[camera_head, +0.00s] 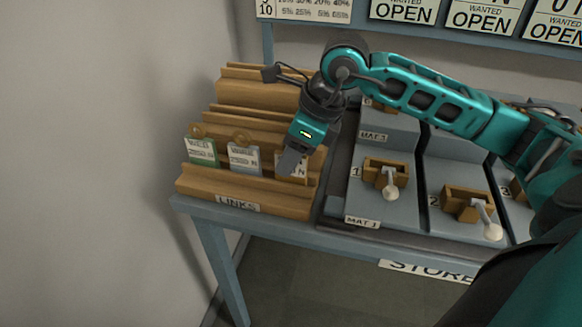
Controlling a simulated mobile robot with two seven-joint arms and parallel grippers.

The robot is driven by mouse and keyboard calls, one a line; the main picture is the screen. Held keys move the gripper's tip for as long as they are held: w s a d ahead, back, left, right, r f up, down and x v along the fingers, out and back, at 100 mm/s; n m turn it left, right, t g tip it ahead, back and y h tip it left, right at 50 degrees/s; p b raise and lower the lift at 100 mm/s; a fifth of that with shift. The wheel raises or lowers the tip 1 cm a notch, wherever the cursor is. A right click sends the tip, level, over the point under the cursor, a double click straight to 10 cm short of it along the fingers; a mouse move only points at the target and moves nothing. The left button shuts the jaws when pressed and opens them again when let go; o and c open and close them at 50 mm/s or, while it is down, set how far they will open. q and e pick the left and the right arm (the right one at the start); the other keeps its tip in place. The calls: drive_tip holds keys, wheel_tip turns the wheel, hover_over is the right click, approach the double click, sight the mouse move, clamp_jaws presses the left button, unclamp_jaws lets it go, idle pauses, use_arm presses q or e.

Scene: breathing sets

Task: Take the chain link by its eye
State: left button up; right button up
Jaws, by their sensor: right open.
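A wooden rack labelled LINKS (190,182) stands at the left end of the table. Flat links stand in its front slot: a green-edged link (202,151) at the left, a grey link (243,159) in the middle, and a third link (299,171) at the right. Round eyes show on top of the left and middle links. My right gripper (291,163) points down at the third link, its jaws open. The fingers cover that link's eye and part of its label, so I cannot tell whether they touch it. My left gripper is out of view.
Right of the rack are grey stepped mats, one marked MAT 1 (362,222). They carry wooden blocks with white-ended levers, numbered 1 (384,170) and 2 (466,203). A board with WANTED OPEN signs (403,11) stands behind. A wall is close on the left.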

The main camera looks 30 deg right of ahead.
drive_tip(key=shift+c, duration=0.2)
clamp_jaws()
idle(0.4)
